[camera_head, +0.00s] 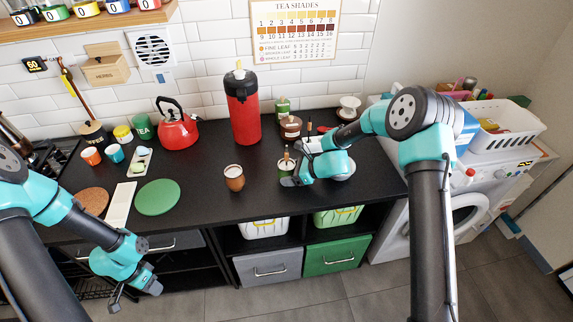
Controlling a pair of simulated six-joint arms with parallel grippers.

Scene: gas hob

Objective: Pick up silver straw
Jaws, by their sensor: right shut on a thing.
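My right gripper (290,181) is low over the black counter, right of the middle, beside a small light cup (284,165) with a brown item standing in it. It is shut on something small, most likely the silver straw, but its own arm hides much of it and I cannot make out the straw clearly. A brown gourd cup (234,177) with a pale rim stands upright on the counter to the left, apart from the gripper. My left gripper (135,294) hangs empty in front of the counter at the lower left; its finger gap is unclear.
A red flask (242,107) and red kettle (177,128) stand at the back. A green round mat (157,197), brown round mat (88,201) and white tray (121,206) lie at the left. Small jars and a white cup (349,107) stand behind the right gripper. The front middle counter is clear.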

